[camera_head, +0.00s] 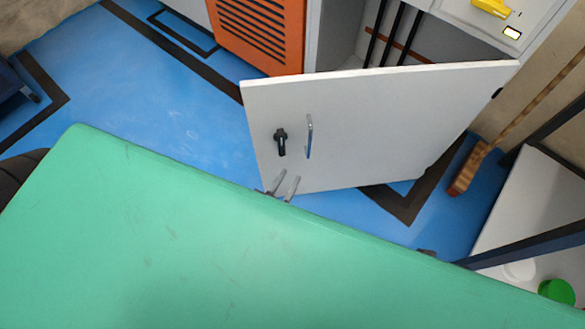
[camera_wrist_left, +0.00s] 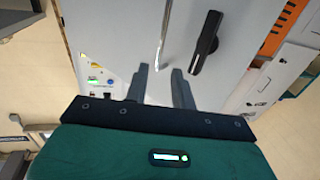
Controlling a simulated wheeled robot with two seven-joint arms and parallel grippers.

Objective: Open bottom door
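The bottom door (camera_head: 370,125) is a light grey panel that stands swung open from its cabinet (camera_head: 345,35), part of whose inside shows behind it. Its black latch handle (camera_head: 281,140) and silver bar handle (camera_head: 309,135) face me. In the left wrist view the black handle (camera_wrist_left: 206,42) and the bar handle (camera_wrist_left: 163,35) lie beyond the fingertips. My left gripper (camera_head: 284,182) is at the door's lower left in the head view. Its fingers are apart with nothing between them in the wrist view (camera_wrist_left: 160,75). Whether they touch the door is unclear. My right gripper is not in view.
An orange vented panel (camera_head: 257,30) stands left of the open cabinet. Blue floor (camera_head: 160,95) with dark stripes is clear at left. At right stand a brown-handled object (camera_head: 468,170) and a white surface (camera_head: 530,200) with a green round item (camera_head: 557,291).

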